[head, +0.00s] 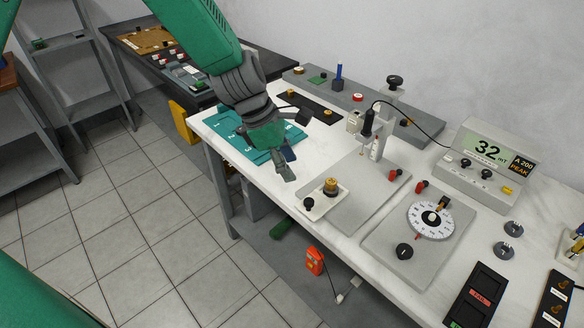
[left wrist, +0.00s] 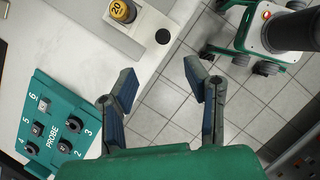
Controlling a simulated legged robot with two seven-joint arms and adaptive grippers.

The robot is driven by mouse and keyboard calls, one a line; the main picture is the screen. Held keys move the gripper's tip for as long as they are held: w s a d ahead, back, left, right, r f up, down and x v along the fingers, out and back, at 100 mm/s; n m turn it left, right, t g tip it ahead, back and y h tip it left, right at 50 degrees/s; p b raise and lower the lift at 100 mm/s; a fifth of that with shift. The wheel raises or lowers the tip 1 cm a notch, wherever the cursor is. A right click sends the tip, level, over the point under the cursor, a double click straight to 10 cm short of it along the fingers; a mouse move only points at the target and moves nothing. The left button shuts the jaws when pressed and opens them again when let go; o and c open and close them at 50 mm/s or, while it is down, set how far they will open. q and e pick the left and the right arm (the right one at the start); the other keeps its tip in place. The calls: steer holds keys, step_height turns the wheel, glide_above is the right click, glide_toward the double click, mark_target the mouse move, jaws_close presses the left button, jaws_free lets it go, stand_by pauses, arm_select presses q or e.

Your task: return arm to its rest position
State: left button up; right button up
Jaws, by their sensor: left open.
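My left arm comes in from the top left of the head view, over the front left edge of the white bench (head: 325,236). Its gripper (head: 293,147) hangs above the bench edge by the teal panel (head: 236,140). In the left wrist view its two blue-padded fingers (left wrist: 162,83) are spread apart with nothing between them, over the tiled floor beside the bench. The teal panel (left wrist: 60,128), marked PROBE and numbered, lies to the left of the fingers there, apart from them. My right gripper shows in neither view.
A brass piece (head: 331,186) stands on a white plate near the gripper; a brass piece marked 20 (left wrist: 122,11) shows in the wrist view. A grey stand (head: 376,130), a dial (head: 430,220) and a meter reading 32 (head: 487,152) stand further right. The tiled floor at left is clear.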

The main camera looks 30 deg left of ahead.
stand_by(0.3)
arm_select(q)
steer(key=s+a+f+m+y+b, duration=0.2)
steer(key=s+f+m, duration=0.9)
steer(key=s+f, duration=0.2)
steer(key=s+a+f+m+g+y+b, duration=0.1)
steer(key=s+a+f+m+y+b, duration=0.1)
steer(key=s+f+m, duration=1)
steer(key=s+f+b, duration=0.1)
steer(key=s, duration=0.2)
steer(key=shift+a+m, duration=0.2)
steer(key=shift+m, duration=0.1)
steer(key=shift+w+f, duration=0.1)
steer(key=shift+w, duration=0.05)
